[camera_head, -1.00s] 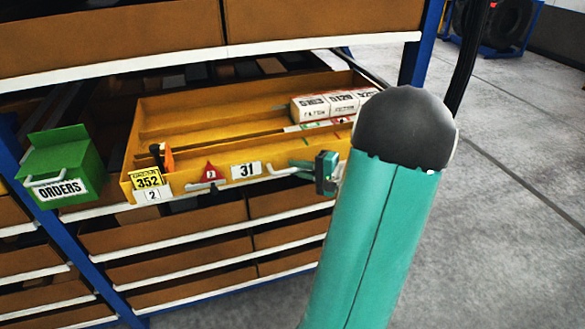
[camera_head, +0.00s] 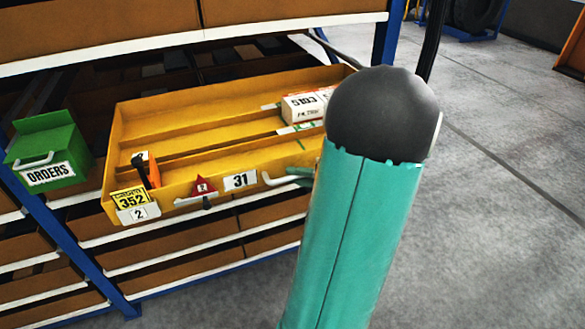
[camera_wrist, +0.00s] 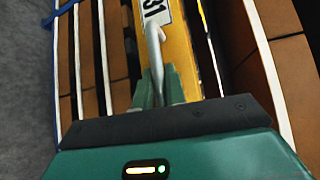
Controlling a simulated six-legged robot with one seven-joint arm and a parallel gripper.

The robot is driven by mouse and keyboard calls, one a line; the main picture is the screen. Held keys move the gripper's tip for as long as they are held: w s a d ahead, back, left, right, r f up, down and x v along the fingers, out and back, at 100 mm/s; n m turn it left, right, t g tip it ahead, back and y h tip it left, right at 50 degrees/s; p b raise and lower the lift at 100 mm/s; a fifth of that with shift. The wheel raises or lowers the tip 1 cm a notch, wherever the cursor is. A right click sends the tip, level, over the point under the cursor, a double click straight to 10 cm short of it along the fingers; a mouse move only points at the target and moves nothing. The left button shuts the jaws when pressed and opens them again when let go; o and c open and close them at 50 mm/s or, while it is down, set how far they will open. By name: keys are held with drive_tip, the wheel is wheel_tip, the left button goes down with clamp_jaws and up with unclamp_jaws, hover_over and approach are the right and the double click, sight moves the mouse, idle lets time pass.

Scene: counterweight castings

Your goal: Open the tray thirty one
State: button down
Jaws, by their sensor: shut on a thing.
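The tray thirty-one (camera_head: 190,122) is a long yellow drawer pulled out of the shelving, with its inside showing. Its front carries a white "31" label (camera_head: 240,180), which also shows partly in the wrist view (camera_wrist: 156,12). A pale bar handle (camera_head: 272,181) stands beside the label; in the wrist view this handle (camera_wrist: 152,40) runs down between the fingers. My gripper (camera_wrist: 157,88) is shut on the handle. In the head view my green arm hides most of the gripper and the tray's right end.
White cartons (camera_head: 303,106) lie at the tray's right, and an orange-and-black item (camera_head: 147,170) at its left. A green ORDERS box (camera_head: 45,152) hangs left. A blue post (camera_head: 387,40) stands behind my arm. Grey floor (camera_head: 500,220) is open at right.

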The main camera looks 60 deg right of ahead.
drive_tip(key=shift+s+a, duration=0.4)
drive_tip(key=shift+s, duration=0.25)
drive_tip(key=shift+s+a, duration=0.4)
drive_tip(key=shift+s, duration=0.2)
drive_tip(key=c, duration=1.5)
unclamp_jaws()
drive_tip(key=shift+o, duration=0.2)
drive_tip(key=v, duration=1.4)
